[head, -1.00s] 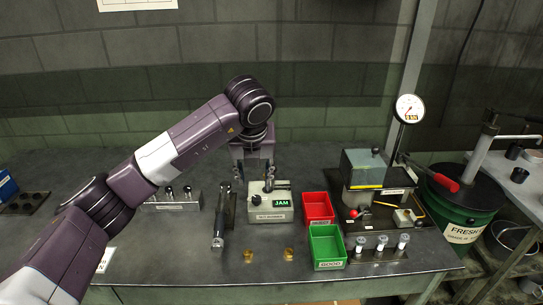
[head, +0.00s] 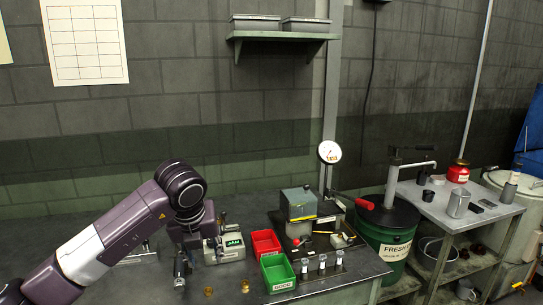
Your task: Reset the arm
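My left arm comes in from the lower left of the head view, and its gripper (head: 192,244) points down at the bench. The gripper is just left of the small grey machine (head: 231,256) whose green display reads JAM. The fingers are dark and partly lost against the bench and tools, so I cannot tell whether they are open or shut. I cannot tell whether they touch the machine. A dark upright metal tool (head: 180,268) shows just below the gripper. My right gripper is out of view.
A red bin (head: 265,242) and a green bin (head: 277,273) stand right of the machine. Beyond them are a press (head: 298,207) and a dial gauge (head: 330,152). Two brass pieces (head: 208,292) lie in front. A green drum (head: 388,235) stands at right.

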